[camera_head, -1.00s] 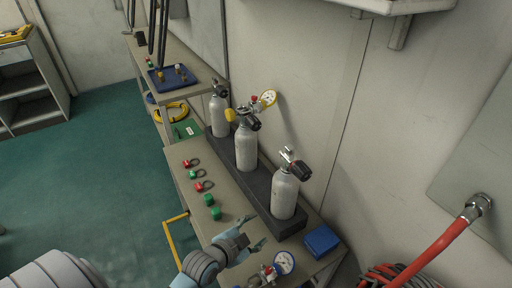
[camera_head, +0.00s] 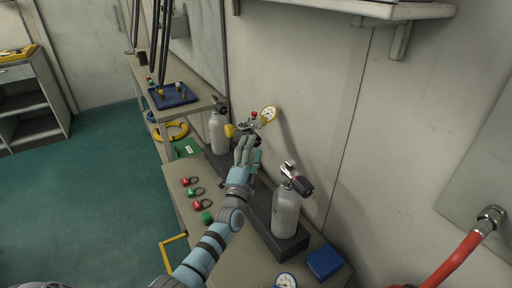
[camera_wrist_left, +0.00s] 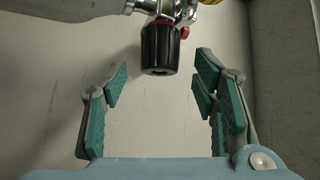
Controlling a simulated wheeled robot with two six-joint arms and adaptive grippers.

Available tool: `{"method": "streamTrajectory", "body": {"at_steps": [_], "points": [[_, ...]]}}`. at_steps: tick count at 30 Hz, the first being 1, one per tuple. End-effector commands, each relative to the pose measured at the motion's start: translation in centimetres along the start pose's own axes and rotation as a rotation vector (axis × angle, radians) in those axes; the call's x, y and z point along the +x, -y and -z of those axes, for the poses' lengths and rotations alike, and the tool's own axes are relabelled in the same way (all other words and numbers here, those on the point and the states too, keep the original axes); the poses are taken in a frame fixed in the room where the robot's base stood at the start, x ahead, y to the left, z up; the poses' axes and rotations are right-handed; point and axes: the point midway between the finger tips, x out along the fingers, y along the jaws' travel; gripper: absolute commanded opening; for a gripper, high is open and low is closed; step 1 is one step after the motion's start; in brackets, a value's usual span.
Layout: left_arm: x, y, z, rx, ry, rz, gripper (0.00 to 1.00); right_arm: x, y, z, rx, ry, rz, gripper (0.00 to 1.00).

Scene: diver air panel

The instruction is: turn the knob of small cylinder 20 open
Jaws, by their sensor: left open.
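Three small grey cylinders stand in a dark rack (camera_head: 262,208) along the wall; no number is readable, so I cannot tell which is 20. The far cylinder (camera_head: 218,132) and the near cylinder (camera_head: 286,212), with a black knob (camera_head: 302,185), are in clear view. The middle one is mostly hidden behind my left gripper (camera_head: 247,150), which is open and empty at its top. In the left wrist view, a black ribbed knob (camera_wrist_left: 160,48) with a red ring lies ahead between the open fingers (camera_wrist_left: 160,95), apart from them. My right gripper is out of view.
Red and green caps (camera_head: 197,204) lie on the bench's left side. A blue box (camera_head: 324,263) lies near the front. The wall is close behind the rack.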

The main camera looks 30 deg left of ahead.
Motion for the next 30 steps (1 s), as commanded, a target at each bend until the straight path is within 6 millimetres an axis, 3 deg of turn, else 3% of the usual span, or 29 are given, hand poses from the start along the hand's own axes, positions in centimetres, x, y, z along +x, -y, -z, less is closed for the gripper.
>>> {"method": "streamTrajectory", "body": {"at_steps": [6, 15, 24, 30], "points": [[3.0, -0.2, -0.1, -0.002, 0.0, 0.001, 0.54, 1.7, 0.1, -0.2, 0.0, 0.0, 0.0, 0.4], [3.5, 0.0, 0.0, -0.002, 0.0, -0.001, 0.54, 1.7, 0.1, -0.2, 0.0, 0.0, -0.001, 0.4], [3.4, 0.0, 0.0, -0.002, 0.0, -0.001, 0.08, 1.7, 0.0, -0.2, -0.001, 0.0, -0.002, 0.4], [3.4, -0.1, 0.0, -0.008, -0.001, 0.006, 0.05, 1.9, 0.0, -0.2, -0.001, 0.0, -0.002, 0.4]]}}
